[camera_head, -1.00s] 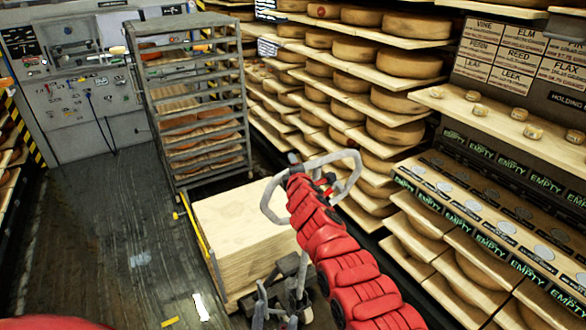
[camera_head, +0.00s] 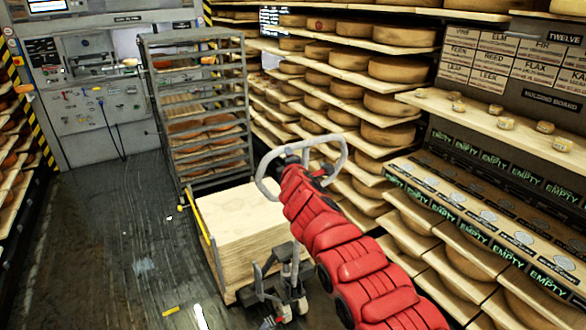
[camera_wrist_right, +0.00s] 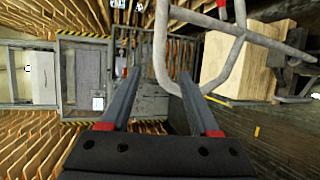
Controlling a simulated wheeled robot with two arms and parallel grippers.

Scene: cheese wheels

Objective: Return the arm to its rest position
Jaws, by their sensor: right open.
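My red right arm (camera_head: 345,250) reaches in from the bottom right of the head view, and its far end overlaps the grey hoop handle (camera_head: 345,158) of a pallet truck. My right gripper (camera_wrist_right: 160,73) shows in the right wrist view with its two dark fingers apart and nothing held between them. The hoop handle also shows there (camera_wrist_right: 239,45), passing close to the right finger; whether they touch I cannot tell. The right gripper is hidden or too small to make out in the head view. My left gripper is not in view.
A stack of pale boards (camera_head: 240,225) stands on the truck, behind the handle. A grey rack (camera_head: 195,110) with trays stands beyond it. Shelves of cheese wheels (camera_head: 395,70) line the right side. The dark floor (camera_head: 100,230) at the left is open.

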